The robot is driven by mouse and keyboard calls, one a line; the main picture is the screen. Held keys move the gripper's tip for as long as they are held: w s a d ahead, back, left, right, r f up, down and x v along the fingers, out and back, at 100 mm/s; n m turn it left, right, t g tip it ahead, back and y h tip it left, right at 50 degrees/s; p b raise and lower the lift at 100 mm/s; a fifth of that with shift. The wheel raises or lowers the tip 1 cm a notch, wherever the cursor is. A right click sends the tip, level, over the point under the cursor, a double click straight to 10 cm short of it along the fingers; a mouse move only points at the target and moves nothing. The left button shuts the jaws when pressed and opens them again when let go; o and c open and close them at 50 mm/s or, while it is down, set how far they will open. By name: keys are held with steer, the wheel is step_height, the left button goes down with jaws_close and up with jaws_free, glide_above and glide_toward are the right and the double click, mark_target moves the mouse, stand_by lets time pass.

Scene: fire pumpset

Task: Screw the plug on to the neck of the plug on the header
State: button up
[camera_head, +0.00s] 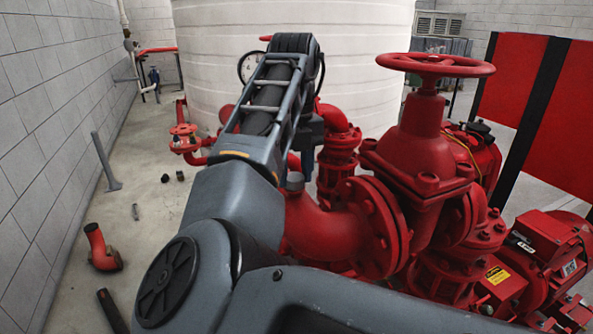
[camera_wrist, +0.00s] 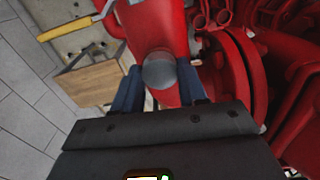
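A grey round plug (camera_wrist: 159,71) shows between the two blue fingers of my gripper (camera_wrist: 160,88) in the wrist view, above a red pipe (camera_wrist: 160,28). The fingers stand on either side of it; whether they touch it I cannot tell. In the head view a small grey cylinder (camera_head: 295,181), which looks like the plug, shows at the top of the red header pipe (camera_head: 325,228). The neck under the plug is hidden, so I cannot tell whether they are joined. My arm hides most of the gripper in the head view.
A red valve with a handwheel (camera_head: 435,65) and flanges stands close right of the plug. A wooden box (camera_wrist: 92,78) and a yellow bar (camera_wrist: 68,27) show in the wrist view. A loose red elbow (camera_head: 102,250) lies on the floor at left. A white tank (camera_head: 340,60) stands behind.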

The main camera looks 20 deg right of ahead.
steer(key=o, duration=0.5)
steer(key=shift+o, duration=0.2)
steer(key=shift+r, duration=0.15)
step_height(320, 180, up, 8)
steer(key=shift+f, duration=0.2)
